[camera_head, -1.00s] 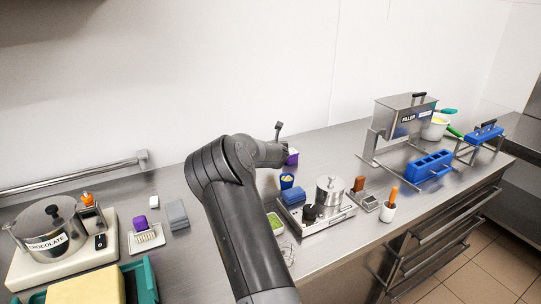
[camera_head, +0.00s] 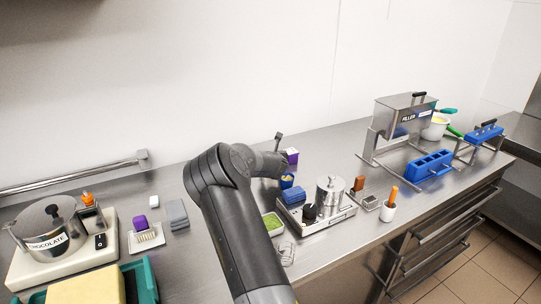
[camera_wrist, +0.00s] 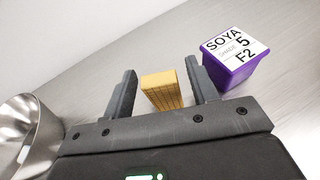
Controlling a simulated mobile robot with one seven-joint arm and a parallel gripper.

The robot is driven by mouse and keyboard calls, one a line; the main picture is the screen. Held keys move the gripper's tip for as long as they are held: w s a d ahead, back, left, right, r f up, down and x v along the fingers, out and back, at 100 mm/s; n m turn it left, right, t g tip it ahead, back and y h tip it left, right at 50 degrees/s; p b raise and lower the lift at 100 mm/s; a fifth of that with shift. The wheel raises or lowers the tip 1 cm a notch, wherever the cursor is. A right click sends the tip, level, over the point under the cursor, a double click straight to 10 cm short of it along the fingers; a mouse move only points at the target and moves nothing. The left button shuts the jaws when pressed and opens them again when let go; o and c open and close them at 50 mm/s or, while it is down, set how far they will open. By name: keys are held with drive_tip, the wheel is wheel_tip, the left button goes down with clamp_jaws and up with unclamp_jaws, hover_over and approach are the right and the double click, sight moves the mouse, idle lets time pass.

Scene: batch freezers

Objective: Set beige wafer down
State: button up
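The beige wafer (camera_wrist: 161,91) is a small yellowish block with a grid-marked face, in the middle of the wrist view. My gripper (camera_wrist: 161,78) has one finger on each side of it, with a narrow gap showing on both sides, so the gripper looks open around the wafer. Whether the wafer's underside rests on the steel counter (camera_wrist: 275,85) is hard to tell.
A purple tub (camera_wrist: 228,70) labelled SOYA stands close to the right finger. A shiny metal vessel (camera_wrist: 28,130) is at the lower left of the wrist view.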

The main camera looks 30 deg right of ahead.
drive_tip(key=shift+r, duration=0.2)
drive_tip(key=s+a+r+m+g+y, duration=0.1)
drive_tip(key=s+a+r+m, duration=0.4)
drive_tip(key=s+a+m, duration=0.5)
drive_tip(key=s+a+r+m+g+y, duration=0.2)
drive_tip(key=s+a+m, duration=0.8)
drive_tip(key=s, duration=1.5)
drive_tip(key=s+a+r+m+g+y, duration=0.2)
drive_tip(key=s+a+r+m, duration=0.6)
drive_tip(key=s, duration=1)
drive_tip(key=a+m+g, duration=0.2)
drive_tip(key=a+m, duration=0.1)
drive_tip(key=shift+r+m, duration=0.2)
drive_tip(key=shift+m, duration=0.1)
